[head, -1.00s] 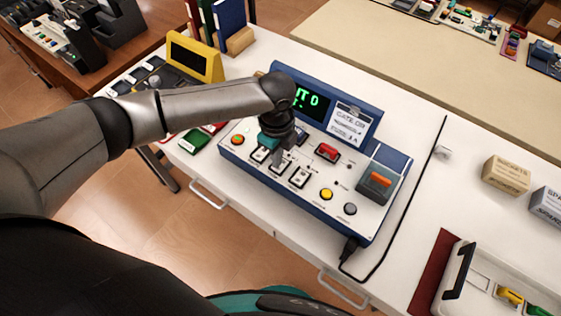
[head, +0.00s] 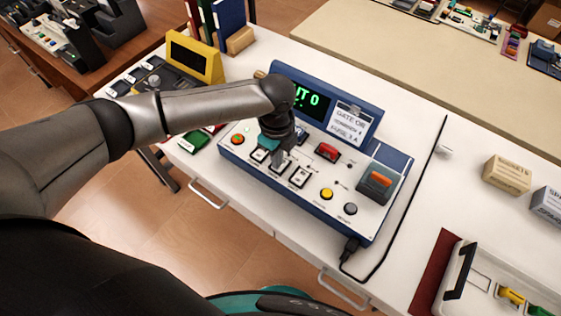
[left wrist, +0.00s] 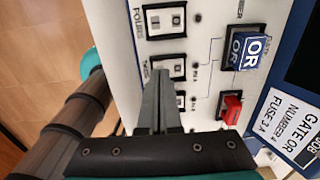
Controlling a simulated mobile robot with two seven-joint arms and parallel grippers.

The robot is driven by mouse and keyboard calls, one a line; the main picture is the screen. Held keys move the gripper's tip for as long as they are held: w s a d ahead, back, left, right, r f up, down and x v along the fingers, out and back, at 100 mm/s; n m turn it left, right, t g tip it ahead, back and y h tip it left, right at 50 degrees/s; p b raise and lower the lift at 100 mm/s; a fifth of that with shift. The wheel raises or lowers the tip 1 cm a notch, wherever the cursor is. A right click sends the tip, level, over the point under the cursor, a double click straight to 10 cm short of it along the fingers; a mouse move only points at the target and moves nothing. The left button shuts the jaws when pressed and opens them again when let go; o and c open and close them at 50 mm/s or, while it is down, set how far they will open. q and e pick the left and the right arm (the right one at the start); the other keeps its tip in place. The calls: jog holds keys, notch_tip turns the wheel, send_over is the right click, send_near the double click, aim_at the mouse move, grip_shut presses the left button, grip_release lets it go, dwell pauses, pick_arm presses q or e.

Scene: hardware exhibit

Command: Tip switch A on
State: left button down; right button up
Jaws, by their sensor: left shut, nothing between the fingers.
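A blue-framed control panel (head: 228,153) with a white face lies on the white table. In the left wrist view, the end switch (left wrist: 165,19) and the middle switch (left wrist: 166,68) show. I cannot read which is A. My left gripper (head: 278,160) is shut and empty, fingers pointing down at the middle switch; its fingertips (left wrist: 158,76) partly cover that switch. Contact cannot be told. My right gripper is not in view.
The panel also carries a green-lit display (head: 312,101), a red switch (head: 327,152), an orange rocker (head: 378,184) and a yellow button (head: 326,194). A black cable (head: 401,215) runs along its right. A yellow-framed device (head: 196,58) stands behind left.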

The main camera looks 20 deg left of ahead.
pick_arm(q)
jog(key=shift+f, duration=0.5)
dwell(0.3)
notch_tip(320, 180, up, 7)
jog(key=p, duration=0.7)
jog(key=shift+r+p, duration=0.1)
jog(key=shift+p, duration=0.25)
